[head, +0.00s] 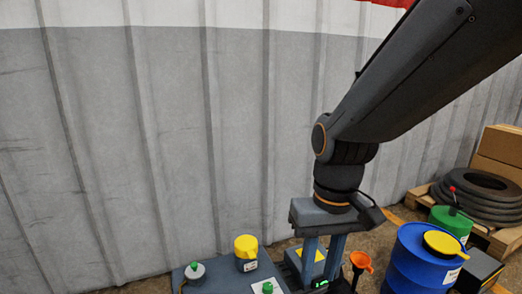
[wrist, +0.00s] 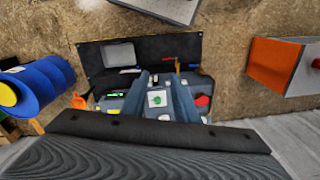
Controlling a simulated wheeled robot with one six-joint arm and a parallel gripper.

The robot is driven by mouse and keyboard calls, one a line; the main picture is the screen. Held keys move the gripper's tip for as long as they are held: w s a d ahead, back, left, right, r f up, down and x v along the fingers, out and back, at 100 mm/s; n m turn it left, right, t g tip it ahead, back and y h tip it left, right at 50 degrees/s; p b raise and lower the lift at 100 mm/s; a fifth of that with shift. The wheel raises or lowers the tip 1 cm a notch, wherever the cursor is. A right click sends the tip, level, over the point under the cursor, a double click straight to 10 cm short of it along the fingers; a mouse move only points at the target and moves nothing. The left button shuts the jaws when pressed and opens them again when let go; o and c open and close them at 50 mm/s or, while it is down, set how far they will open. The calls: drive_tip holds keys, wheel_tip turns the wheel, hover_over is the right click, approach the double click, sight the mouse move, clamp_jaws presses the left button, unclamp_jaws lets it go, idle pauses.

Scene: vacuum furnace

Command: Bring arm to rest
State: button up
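My gripper (head: 320,270) hangs below my dark arm in the head view, pointing down over the front workbench. Its two blue-grey fingers stand apart, so it is open. The wrist view also shows my gripper (wrist: 161,104) with a gap between the fingers. A white square piece with a green knob (wrist: 157,98) shows in that gap, seemingly below the fingers. I see nothing clamped. The fingertips' height above the equipment is hard to tell.
A yellow-capped jar (head: 246,253) and a green-knobbed jar (head: 195,271) stand left of my gripper. An orange funnel (head: 361,262) and a blue drum (head: 420,265) stand right. Tyres (head: 480,197) lie farther right. The corrugated wall (head: 170,140) is behind.

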drive_tip(key=s+d+r+m+p, duration=0.2)
drive_tip(key=s+d+r+p, duration=0.2)
drive_tip(key=p, duration=1)
drive_tip(key=d+r, duration=0.2)
drive_tip(key=d, duration=0.2)
drive_tip(key=shift+s+d+r+h, duration=0.15)
drive_tip(key=shift+d+r+h, duration=0.1)
drive_tip(key=shift+r+h, duration=0.1)
idle(3.6)
